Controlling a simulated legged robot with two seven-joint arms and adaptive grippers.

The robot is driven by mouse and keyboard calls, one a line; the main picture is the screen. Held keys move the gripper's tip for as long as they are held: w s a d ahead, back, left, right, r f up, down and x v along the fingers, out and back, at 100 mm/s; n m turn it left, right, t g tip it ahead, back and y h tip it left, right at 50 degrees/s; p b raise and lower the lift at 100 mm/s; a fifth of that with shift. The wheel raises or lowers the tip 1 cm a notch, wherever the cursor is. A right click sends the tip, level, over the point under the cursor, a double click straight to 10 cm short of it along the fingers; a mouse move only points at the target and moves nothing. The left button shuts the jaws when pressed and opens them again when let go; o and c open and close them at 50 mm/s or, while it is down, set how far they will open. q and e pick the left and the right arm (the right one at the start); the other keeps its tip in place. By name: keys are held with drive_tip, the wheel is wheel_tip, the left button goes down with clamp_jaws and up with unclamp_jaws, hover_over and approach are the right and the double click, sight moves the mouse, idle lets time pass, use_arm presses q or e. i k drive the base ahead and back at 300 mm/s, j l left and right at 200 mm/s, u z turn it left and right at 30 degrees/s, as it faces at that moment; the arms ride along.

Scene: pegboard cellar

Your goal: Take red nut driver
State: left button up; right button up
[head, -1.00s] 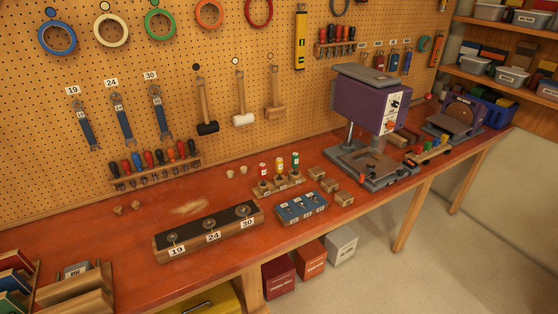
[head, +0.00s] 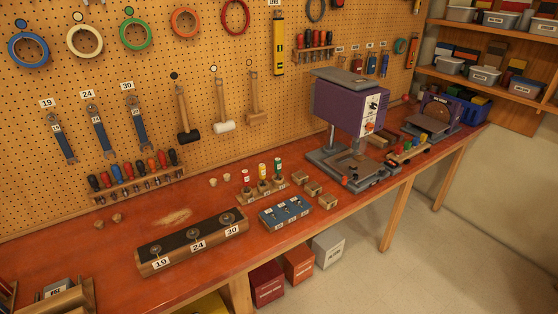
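The red nut driver (head: 246,178) stands upright in a small wooden stand (head: 275,187) near the middle of the red workbench. A yellow nut driver (head: 263,173) and a green nut driver (head: 278,168) stand to its right in the same stand. Each handle carries a pale label, too small to read surely. The lower part of the red driver is hard to make out at this size. Neither of my grippers is in view.
In front of the stand lies a blue block with small pieces (head: 286,213). A long dark-topped block marked 19, 24, 30 (head: 193,243) lies to the left. Small wooden blocks (head: 313,188) and a purple drill press (head: 347,108) stand to the right.

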sight(245, 173)
drive_tip(key=i+l+u, duration=0.15)
drive_tip(key=i+l, duration=0.2)
drive_tip(key=i+l+u, duration=0.15)
drive_tip(key=i+l, duration=0.15)
drive_tip(key=l, duration=0.3)
